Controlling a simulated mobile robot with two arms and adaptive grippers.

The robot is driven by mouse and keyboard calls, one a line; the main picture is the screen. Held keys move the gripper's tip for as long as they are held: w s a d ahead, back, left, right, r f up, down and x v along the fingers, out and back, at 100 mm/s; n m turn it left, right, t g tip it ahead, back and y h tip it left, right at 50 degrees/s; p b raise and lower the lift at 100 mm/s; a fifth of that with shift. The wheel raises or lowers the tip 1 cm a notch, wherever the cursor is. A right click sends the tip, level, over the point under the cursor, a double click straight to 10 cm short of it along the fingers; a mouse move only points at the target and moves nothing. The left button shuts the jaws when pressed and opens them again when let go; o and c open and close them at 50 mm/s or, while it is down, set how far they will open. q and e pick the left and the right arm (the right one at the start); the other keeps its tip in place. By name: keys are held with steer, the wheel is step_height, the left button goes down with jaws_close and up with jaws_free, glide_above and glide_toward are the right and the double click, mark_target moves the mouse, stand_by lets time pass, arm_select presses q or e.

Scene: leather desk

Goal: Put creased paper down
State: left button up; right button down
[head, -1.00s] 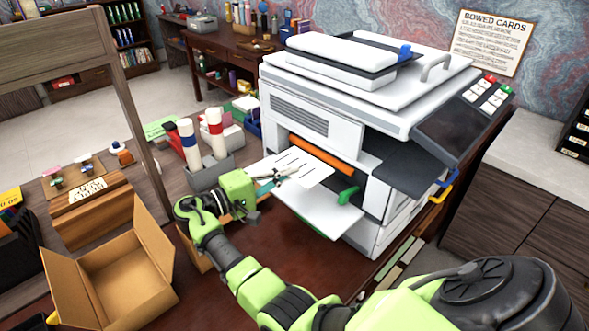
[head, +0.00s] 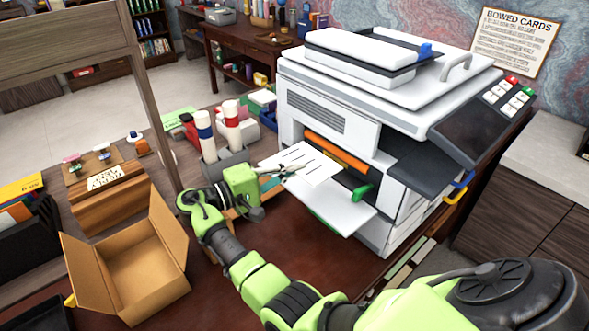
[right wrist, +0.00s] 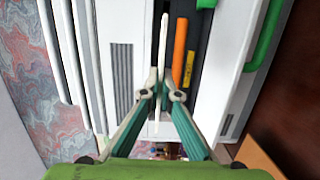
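The creased paper (head: 309,164) is a white sheet with dark printed lines. In the head view it is held out above the white output tray (head: 345,208) at the printer's front. In the right wrist view the sheet shows edge-on as a thin pale strip (right wrist: 162,50) between the fingertips. My right gripper (head: 282,171) is shut on the paper's near edge; its fingers (right wrist: 160,94) close in on the strip from both sides. My left gripper is not in view.
The large white printer (head: 330,105) stands beside the held sheet, with an orange bar (head: 335,151) in its opening. An open, empty cardboard box (head: 135,265) is at lower left. A grey holder (head: 220,163) with bottles stands behind my gripper. Bare desk shows in front.

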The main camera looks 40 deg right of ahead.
steer(key=shift+r+p, duration=0.4)
steer(key=shift+r, duration=0.5)
steer(key=shift+f, duration=0.1)
